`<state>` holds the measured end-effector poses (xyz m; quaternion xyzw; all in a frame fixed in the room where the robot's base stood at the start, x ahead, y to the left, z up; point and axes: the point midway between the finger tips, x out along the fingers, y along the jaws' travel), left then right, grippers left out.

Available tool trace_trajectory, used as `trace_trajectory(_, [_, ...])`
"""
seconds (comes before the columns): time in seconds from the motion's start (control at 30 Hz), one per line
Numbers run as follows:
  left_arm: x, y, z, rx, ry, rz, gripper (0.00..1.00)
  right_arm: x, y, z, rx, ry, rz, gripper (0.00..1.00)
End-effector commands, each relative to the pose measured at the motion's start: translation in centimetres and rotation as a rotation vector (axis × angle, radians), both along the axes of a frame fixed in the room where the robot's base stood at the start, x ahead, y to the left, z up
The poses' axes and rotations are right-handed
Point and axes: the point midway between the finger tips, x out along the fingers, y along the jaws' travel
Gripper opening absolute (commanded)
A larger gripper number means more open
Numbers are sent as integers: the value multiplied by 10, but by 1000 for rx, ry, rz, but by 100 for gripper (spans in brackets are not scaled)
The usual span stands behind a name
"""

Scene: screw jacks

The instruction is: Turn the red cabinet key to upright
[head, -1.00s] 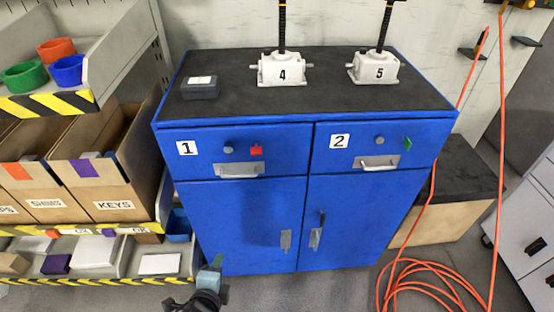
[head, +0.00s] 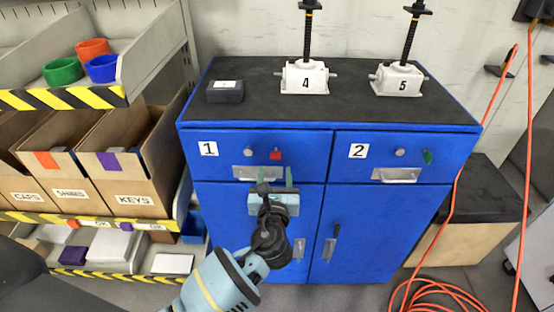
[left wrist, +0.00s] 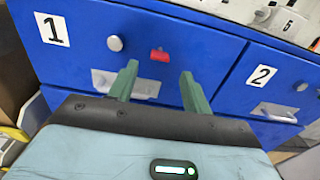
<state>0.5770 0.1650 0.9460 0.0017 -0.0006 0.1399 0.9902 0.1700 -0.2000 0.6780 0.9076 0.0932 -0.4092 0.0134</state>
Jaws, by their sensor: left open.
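The red key (head: 275,155) sits on the front of drawer 1 of the blue cabinet (head: 240,250), right of a round grey knob (head: 250,155). In the left wrist view the red key (left wrist: 160,55) looks wider than tall, with a small tab below; its exact angle is hard to tell. My left gripper (head: 274,175) is open and empty in front of drawer 1, just below the red key and apart from it. In the left wrist view its two green fingers (left wrist: 158,80) point at the drawer, with the key beyond and between their tips. My right gripper is not in view.
Drawer 1's handle (head: 257,173) is close behind the left fingers. Drawer 2 has a green key (head: 427,156). Jacks 4 (head: 305,78) and 5 (head: 398,78) and a black box (head: 226,91) stand on top. Shelves with a KEYS bin (head: 135,200) are left; an orange hose (head: 440,295) lies right.

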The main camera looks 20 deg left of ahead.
Motion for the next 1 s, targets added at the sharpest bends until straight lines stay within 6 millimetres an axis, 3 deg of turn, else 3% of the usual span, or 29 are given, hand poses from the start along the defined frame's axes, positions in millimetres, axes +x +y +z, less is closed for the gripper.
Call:
trace_trajectory(0.4, [54, 16, -1, -1, 1, 0, 49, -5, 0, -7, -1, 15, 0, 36])
trace_trajectory(0.8, [61, 18, 0, -3, 1, -1, 49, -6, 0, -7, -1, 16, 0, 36])
trace_trajectory(1.0, [61, 18, 0, -3, 1, -1, 23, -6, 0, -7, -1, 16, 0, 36])
